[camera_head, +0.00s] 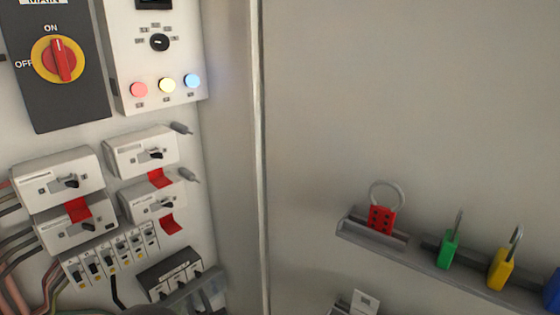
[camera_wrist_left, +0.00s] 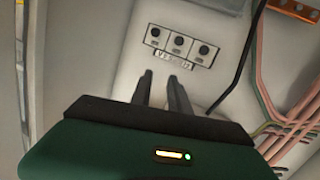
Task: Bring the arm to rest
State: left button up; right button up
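My left gripper (camera_wrist_left: 163,82) shows in the left wrist view as two dark fingers with a gap between them and nothing held. They point toward a small block with three round black sockets (camera_wrist_left: 180,45) on the pale panel, and the fingertips look just below it. In the head view a dark three-part block (camera_head: 171,276) sits low in the cabinet. A grey shape that looks like my left gripper (camera_head: 198,290) shows just below it, cut by the bottom edge. Whether the fingers touch the panel, I cannot tell. My right gripper is not in view.
Breakers (camera_head: 58,180) with red tabs, a row of small switches (camera_head: 110,252) and a red rotary switch (camera_head: 61,60) fill the cabinet. Wires (camera_wrist_left: 290,125) run beside the gripper. A shelf (camera_head: 440,270) on the right holds a red hasp (camera_head: 381,219) and several padlocks.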

pick_arm(q)
jog(key=s+d+f+m+g+h, duration=0.5)
jog(key=s+d+h, duration=0.1)
jog(key=h, duration=0.2)
jog(key=s+a+f+m+g, duration=0.1)
jog(key=s+g, duration=0.2)
jog(key=s, duration=0.4)
jog(key=s+a+m+g, duration=0.1)
jog(key=s+g, duration=0.2)
jog(key=s, duration=0.5)
jog(key=shift+a+f+m, duration=0.15)
jog(key=shift+f+m, duration=0.15)
jog(key=shift+f, duration=0.1)
jog(key=shift+s, duration=0.1)
